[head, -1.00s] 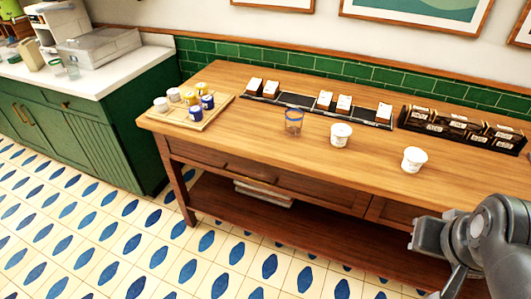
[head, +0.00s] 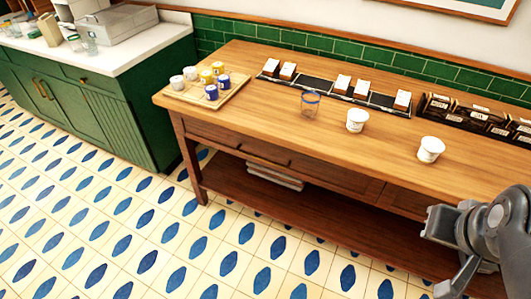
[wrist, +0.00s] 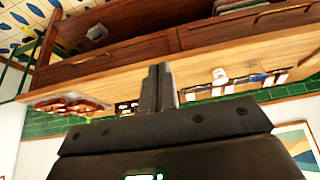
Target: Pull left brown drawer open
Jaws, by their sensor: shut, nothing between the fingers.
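The left brown drawer (head: 225,140) is in the front of the wooden table, at its left half, and looks shut. Its dark bar handle (head: 263,157) runs along its front. In the wrist view, which is upside down, the drawer front (wrist: 235,27) shows at upper right with its handle (wrist: 285,12). My gripper (head: 432,222) is at the right of the head view, well to the right of the handle and apart from it. In the wrist view my gripper (wrist: 160,85) has its fingers together and empty.
The wooden tabletop (head: 250,115) holds a tray (head: 180,92) of small cups, a glass (head: 310,103), two white tubs (head: 357,120) and boxes along the back. A lower shelf (head: 300,205) carries a stack (head: 275,175). A green cabinet (head: 110,115) stands left. The tiled floor in front is clear.

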